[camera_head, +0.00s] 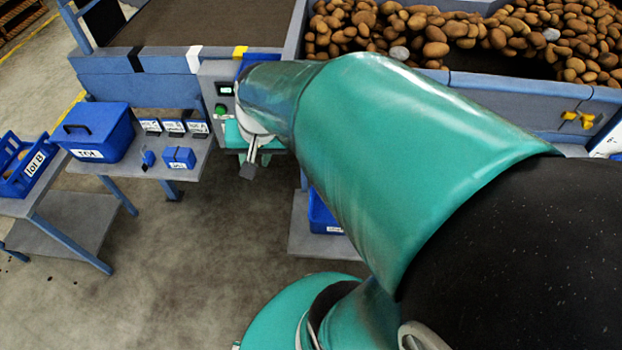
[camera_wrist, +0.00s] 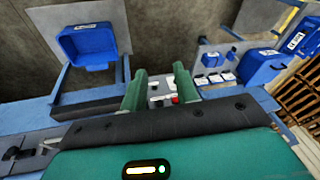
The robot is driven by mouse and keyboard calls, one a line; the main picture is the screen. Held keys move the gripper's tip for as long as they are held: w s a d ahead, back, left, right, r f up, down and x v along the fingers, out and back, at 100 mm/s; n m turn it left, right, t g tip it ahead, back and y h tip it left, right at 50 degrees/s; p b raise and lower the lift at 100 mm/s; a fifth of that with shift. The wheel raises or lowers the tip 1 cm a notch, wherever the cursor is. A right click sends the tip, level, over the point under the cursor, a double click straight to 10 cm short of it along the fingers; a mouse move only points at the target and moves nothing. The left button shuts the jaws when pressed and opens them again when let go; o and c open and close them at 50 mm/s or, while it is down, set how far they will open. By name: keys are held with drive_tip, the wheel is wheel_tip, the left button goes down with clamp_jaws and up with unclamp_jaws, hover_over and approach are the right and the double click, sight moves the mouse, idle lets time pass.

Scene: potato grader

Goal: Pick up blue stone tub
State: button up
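A blue tub (camera_head: 322,213) with a small white label sits on a low grey platform, partly hidden behind my arm in the head view. It looks like the stone tub, but I cannot read the label. A matching open blue tub (camera_wrist: 88,45) shows at the upper left of the wrist view and looks empty. My gripper (camera_wrist: 160,84) has its two green fingers apart with nothing between them. In the head view my gripper (camera_head: 248,168) hangs in front of the grader's control box, left of the tub and apart from it.
A side table (camera_head: 98,167) holds a lidded blue box (camera_head: 96,131), small labelled trays and a small blue box (camera_head: 179,157). A "lot B" crate (camera_head: 28,168) stands far left. Potatoes (camera_head: 435,35) and a few grey stones lie in the grader. The floor (camera_head: 190,260) in front is clear.

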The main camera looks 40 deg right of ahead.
drive_tip(key=d+f+m+g+y, duration=0.1)
drive_tip(key=d+f+m, duration=0.9)
drive_tip(key=d+f, duration=0.5)
drive_tip(key=s+d+f+m, duration=0.3)
drive_tip(key=s+f, duration=0.1)
drive_tip(key=f, duration=0.2)
drive_tip(key=s+d+f+m+y, duration=0.1)
drive_tip(key=s+d+f+m, duration=0.2)
drive_tip(key=f, duration=0.3)
drive_tip(key=s+d+f+m+t, duration=0.1)
drive_tip(key=s+d+f+m, duration=0.1)
drive_tip(key=s+f+m, duration=0.2)
drive_tip(key=shift+s+d+f+m+y, duration=0.15)
drive_tip(key=shift+s+d+f, duration=0.1)
drive_tip(key=shift+f, duration=0.25)
drive_tip(key=shift+s+d+f+m+y, duration=0.15)
drive_tip(key=shift+s+f, duration=0.05)
drive_tip(key=shift+f, duration=0.25)
hover_over(336, 235)
wheel_tip(336, 235, down, 12)
drive_tip(key=shift+f, duration=0.2)
clamp_jaws()
